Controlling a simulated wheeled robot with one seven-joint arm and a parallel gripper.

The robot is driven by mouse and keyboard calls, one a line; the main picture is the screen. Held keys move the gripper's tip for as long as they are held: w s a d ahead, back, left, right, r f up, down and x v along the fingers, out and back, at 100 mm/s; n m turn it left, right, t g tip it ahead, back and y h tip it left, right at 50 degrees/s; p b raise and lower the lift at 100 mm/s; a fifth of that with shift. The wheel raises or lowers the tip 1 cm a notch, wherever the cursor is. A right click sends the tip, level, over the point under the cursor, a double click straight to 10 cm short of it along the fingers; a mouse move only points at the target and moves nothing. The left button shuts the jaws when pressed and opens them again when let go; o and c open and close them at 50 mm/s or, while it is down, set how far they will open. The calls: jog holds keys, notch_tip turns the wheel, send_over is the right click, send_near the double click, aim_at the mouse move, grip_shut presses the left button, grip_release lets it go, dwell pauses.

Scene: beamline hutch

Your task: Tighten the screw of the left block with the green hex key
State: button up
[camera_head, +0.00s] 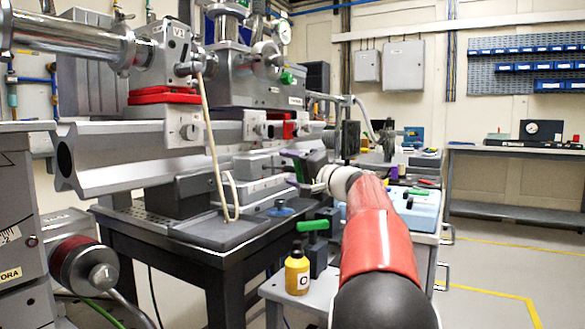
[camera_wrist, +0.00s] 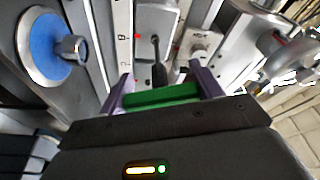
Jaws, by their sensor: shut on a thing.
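My gripper (camera_wrist: 162,86) is shut on the green handle of the hex key (camera_wrist: 165,97), with one purple finger at each end. In the wrist view its dark shaft (camera_wrist: 159,72) points away from me toward a grey block face (camera_wrist: 152,20). The shaft tip overlaps a dark slot or hole there; I cannot tell whether it sits in a screw. Another grey block with a round knob (camera_wrist: 199,54) is to the right. In the head view my gripper (camera_head: 303,164) is beside the rail assembly, partly hidden by my arm; the key is not clear there.
The rail (camera_head: 105,155) and its metal stages crowd the space around my gripper. A thin beige cable (camera_head: 212,150) hangs in front. A yellow bottle (camera_head: 297,271) and another green-handled item (camera_head: 312,225) stand below. The floor at the right is clear.

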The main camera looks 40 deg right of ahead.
jog(key=shift+r, duration=0.15)
jog(key=shift+r+m+p, duration=0.15)
jog(key=shift+m+p, duration=0.55)
jog(key=shift+p, duration=0.45)
jog(key=shift+m+g+p, duration=0.4)
jog(key=shift+m+p, duration=0.6)
jog(key=shift+p, duration=0.2)
jog(key=shift+f+m, duration=0.3)
